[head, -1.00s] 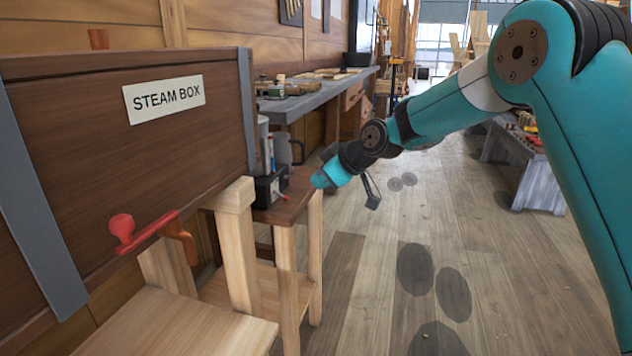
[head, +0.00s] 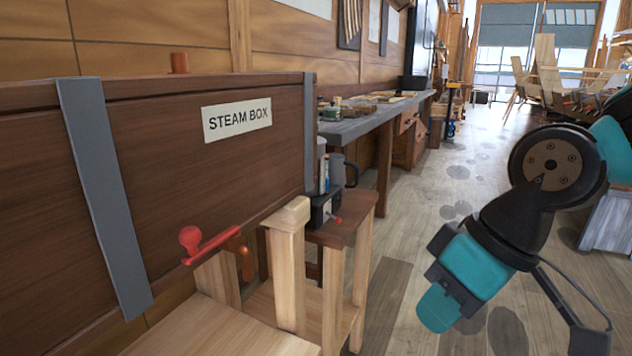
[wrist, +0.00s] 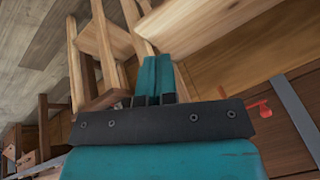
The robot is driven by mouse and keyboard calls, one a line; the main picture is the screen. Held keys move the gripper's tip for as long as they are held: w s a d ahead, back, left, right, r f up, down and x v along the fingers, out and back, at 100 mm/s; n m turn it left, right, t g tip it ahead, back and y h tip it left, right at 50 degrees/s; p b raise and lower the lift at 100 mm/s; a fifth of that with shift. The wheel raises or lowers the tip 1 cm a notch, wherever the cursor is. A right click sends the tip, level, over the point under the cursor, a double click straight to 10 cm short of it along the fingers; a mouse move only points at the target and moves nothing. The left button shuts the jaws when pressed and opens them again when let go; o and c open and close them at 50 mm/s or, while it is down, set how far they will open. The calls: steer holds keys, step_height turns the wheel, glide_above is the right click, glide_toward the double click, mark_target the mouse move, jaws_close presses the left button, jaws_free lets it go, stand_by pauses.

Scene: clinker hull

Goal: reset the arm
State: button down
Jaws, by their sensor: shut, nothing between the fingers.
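My arm is folded at the right of the head view, with its wrist low and tilted over the floor. My gripper (head: 438,309) points down and to the left there, beside the small wooden stand and apart from it. In the wrist view my gripper (wrist: 154,62) shows its two teal fingers together and shut, with nothing between them.
A wooden steam box (head: 180,145) with a red handle (head: 208,246) stands at the left on pale wooden legs. A small stand (head: 345,222) beside it carries a kettle-like item and a dark box. A long workbench (head: 380,120) lines the wall. The floor (head: 405,285) is clear.

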steer(key=s+d+f+g, duration=0.1)
steer(key=s+d, duration=0.1)
steer(key=s, duration=0.6)
step_height(320, 180, up, 22)
steer(key=p, duration=2.2)
steer(key=shift+w+a+m+h+p, duration=0.15)
steer(key=shift+w+m+h+p, duration=0.15)
steer(key=shift+m, duration=0.1)
steer(key=shift+a, duration=0.15)
